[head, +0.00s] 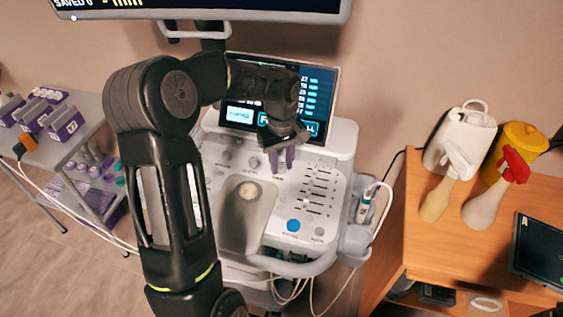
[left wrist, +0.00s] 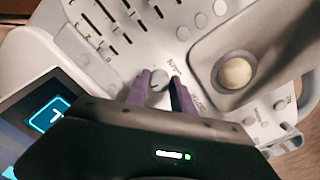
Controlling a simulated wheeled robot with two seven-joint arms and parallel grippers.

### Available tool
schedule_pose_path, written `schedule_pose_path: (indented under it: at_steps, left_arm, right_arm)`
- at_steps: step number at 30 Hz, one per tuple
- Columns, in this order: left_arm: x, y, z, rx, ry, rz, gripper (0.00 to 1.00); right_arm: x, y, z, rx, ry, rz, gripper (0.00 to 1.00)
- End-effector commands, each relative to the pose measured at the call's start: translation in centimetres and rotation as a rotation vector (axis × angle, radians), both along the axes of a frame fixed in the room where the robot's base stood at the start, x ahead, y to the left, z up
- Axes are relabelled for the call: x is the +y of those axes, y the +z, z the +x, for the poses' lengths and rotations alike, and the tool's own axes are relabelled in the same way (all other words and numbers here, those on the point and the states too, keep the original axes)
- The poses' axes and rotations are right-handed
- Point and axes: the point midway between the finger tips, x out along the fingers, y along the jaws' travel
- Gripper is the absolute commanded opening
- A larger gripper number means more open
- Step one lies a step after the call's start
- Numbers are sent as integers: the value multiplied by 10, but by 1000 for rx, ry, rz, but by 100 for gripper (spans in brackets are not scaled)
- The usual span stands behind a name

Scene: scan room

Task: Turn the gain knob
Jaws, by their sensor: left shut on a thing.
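The gain knob (left wrist: 159,80) is a small round grey knob on the white console panel, with printed lettering beside it. My left gripper (left wrist: 159,92) is shut on it, one purple fingertip on each side. In the head view my left gripper (head: 282,158) points down at the console (head: 297,235), between the trackball area and the sliders. The fingertips cover most of the knob there. My right gripper is in neither view.
The trackball (head: 248,190) and a column of sliders (head: 317,190) flank the gripper. The screen (head: 318,105) stands just behind it. A wooden table (head: 450,245) with spray bottles (head: 485,208) is on the right, and a grey cart (head: 92,110) on the left.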

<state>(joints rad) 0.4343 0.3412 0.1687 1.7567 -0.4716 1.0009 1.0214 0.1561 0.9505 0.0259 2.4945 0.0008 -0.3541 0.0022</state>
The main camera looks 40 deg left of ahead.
Motion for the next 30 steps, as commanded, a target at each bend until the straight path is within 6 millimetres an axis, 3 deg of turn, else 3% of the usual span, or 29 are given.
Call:
schedule_pose_path:
  at_steps: [8,30]
  left_arm:
    - [0,0,0,-1,-67,0,0]
    - [1,0,-1,-1,-493,-1,0]
  right_arm:
    - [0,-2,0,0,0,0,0]
    - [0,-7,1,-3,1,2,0]
